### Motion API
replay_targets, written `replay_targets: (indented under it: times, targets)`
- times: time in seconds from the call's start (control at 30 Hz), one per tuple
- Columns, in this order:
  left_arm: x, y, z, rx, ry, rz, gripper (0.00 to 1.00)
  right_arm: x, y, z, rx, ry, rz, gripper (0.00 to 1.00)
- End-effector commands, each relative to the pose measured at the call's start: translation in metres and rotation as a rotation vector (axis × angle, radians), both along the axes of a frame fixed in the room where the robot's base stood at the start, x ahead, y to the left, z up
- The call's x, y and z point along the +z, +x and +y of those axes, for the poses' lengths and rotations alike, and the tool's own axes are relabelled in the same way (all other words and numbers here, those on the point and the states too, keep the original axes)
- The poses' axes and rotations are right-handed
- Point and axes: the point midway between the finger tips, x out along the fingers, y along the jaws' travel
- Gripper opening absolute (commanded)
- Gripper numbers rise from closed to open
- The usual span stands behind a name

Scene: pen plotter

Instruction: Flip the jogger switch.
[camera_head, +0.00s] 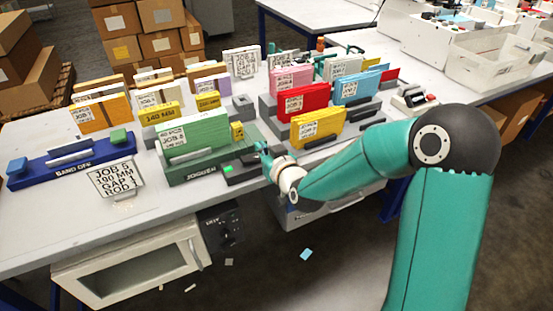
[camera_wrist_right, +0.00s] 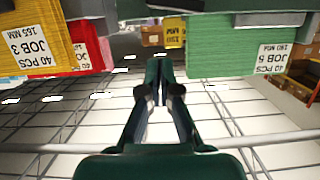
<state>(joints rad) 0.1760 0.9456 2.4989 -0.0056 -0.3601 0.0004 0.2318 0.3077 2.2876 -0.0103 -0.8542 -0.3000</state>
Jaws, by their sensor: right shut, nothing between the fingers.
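A dark green jogger base (camera_head: 197,176) with lettering on its front edge stands at the bench's front, holding a light green paper stack (camera_head: 196,136). Beside its right end is a low dark box (camera_head: 245,171) with a small bright green patch (camera_head: 228,168). I cannot make out a switch lever or its position. My right gripper (camera_head: 263,149) is just above and behind that box, fingers together and empty; whether it touches anything is unclear. In the right wrist view, the closed fingers (camera_wrist_right: 158,72) point ahead, and the green stack (camera_wrist_right: 235,46) is at upper right. My left gripper is out of view.
A yellow stack (camera_head: 317,127) and a red stack (camera_head: 302,100) stand right of the gripper. A blue banding unit (camera_head: 70,160) and a job sign (camera_head: 116,178) are at left. The bench front has bare strips.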

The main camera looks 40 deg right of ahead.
Motion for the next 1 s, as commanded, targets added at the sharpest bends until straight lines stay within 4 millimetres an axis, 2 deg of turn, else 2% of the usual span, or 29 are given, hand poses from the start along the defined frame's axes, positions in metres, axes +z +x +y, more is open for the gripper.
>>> replay_targets:
  times: [0.03,0.2,0.4,0.57,1.0]
  targets:
    - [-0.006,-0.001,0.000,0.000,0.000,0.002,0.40,0.000,-0.012,0.001,-0.001,-0.001,-0.002,0.00]
    - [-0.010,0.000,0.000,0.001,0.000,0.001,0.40,0.010,-0.046,0.005,0.000,-0.002,-0.005,0.00]
    - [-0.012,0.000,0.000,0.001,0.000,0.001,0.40,0.017,-0.070,0.008,0.001,-0.001,-0.004,0.00]
    - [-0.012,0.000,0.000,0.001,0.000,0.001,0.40,0.018,-0.076,0.009,0.001,-0.001,-0.003,0.00]
    - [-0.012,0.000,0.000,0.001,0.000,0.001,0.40,0.018,-0.076,0.009,0.001,-0.001,-0.004,0.00]
